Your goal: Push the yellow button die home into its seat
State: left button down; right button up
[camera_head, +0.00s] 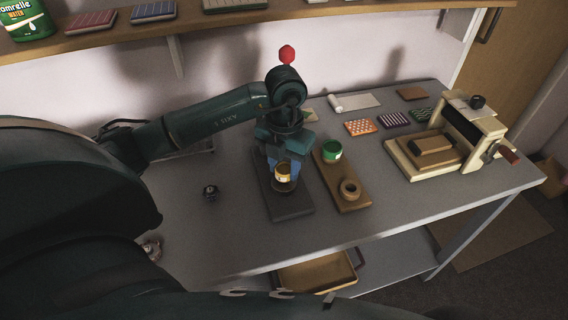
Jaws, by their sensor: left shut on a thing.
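The yellow button die (283,171) is upright, in or just above a brown ring seat (284,186) on the dark grey board (287,208). My left gripper (285,163) comes down from above and is shut on the yellow die. The gripper hides the die's upper part, and I cannot tell how deep the die sits. A green die (332,147) stands on the brown board (333,173) to the right. An open brown ring (349,191) at that board's front end looks empty. My right gripper is not in view.
A cream press (425,163) with a red-tipped handle stands at the right of the table (260,251). Fabric squares (361,127) and a white roll (352,102) lie behind. A small dark object (210,192) is at the left. The front of the table is clear.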

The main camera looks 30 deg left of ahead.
pick_arm(q)
jog(key=shift+f+b, duration=0.9)
jog(key=shift+f, duration=0.15)
dwell(0.5)
jog(key=c, duration=0.8)
grip_release()
jog(key=shift+c, duration=0.2)
notch_tip(320, 180, up, 13)
jog(key=shift+w+r+p, duration=0.15)
jog(key=shift+p, duration=0.3)
